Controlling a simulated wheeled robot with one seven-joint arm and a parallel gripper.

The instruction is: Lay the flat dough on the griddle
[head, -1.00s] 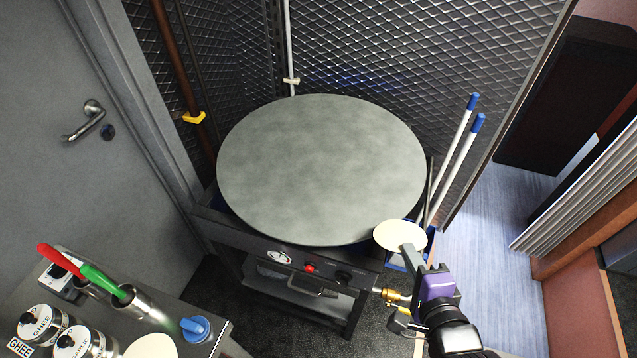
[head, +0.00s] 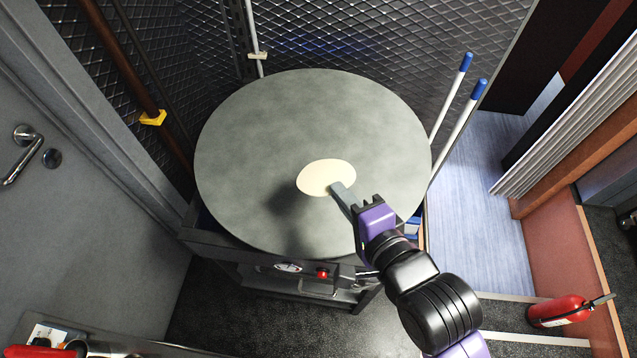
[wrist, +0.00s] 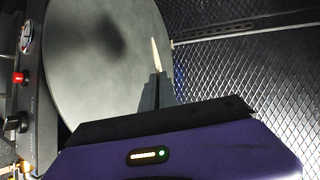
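The flat dough (head: 326,177) is a pale, thin oval disc. My gripper (head: 341,192) is shut on its near edge and holds it out over the griddle (head: 250,130), a large round grey plate on a dark stand. A dark shadow on the plate lies apart from the dough, to its lower left, so the dough appears to be above the surface. In the wrist view the dough (wrist: 156,56) shows nearly edge-on between the fingertips (wrist: 156,82), with the griddle (wrist: 90,60) behind it.
The stand's front has a red knob (head: 322,273) and a gauge (head: 288,268). White poles with blue tips (head: 450,100) stand right of the griddle. Mesh walls (head: 370,40) are behind. A fire extinguisher (head: 562,311) is at lower right. The griddle surface is otherwise bare.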

